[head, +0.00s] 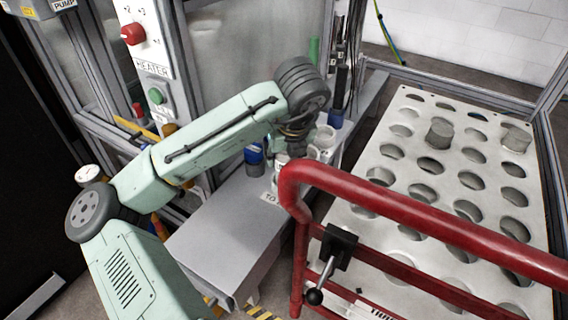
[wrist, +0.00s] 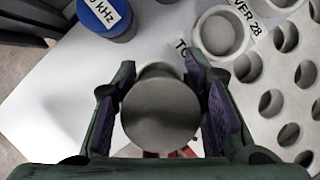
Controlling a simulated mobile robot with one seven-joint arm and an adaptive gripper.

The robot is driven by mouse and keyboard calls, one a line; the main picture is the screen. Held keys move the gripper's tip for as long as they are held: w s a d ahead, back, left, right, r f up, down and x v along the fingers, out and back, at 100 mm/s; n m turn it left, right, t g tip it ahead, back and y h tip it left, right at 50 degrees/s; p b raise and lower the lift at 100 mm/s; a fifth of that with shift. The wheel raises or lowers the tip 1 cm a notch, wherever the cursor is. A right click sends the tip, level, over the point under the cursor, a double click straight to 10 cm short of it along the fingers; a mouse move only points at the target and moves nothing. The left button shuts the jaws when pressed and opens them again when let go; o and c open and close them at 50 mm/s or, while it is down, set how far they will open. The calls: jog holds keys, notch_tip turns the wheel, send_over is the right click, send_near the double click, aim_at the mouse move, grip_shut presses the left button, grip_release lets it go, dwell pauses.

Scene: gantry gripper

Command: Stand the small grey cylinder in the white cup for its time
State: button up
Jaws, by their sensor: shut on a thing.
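My gripper (wrist: 161,92) is shut on a small grey cylinder (wrist: 160,118), with a dark finger on each side in the wrist view. The cylinder's round end faces the camera. A white cup (wrist: 220,32) stands beyond it, up and to the right, apart from the cylinder. I cannot tell how far below the cylinder the cup is. In the head view my gripper (head: 297,130) is over the far end of the grey bench, close to several white cups (head: 325,134). The fingers and held cylinder are not clear there.
A blue labelled container (wrist: 105,18) stands left of the cup and also shows in the head view (head: 254,156). A red rail (head: 420,215) crosses between the bench (head: 215,240) and a large perforated plate (head: 400,180). Grey cylinders (head: 438,132) stand in the plate. The near bench top is clear.

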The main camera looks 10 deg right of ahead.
jog(key=shift+f, duration=1.3)
jog(key=shift+f, duration=0.15)
jog(key=o, duration=1.1)
jog(key=v, duration=1.2)
jog(key=shift+w+p, duration=0.1)
jog(key=shift+p, duration=0.3)
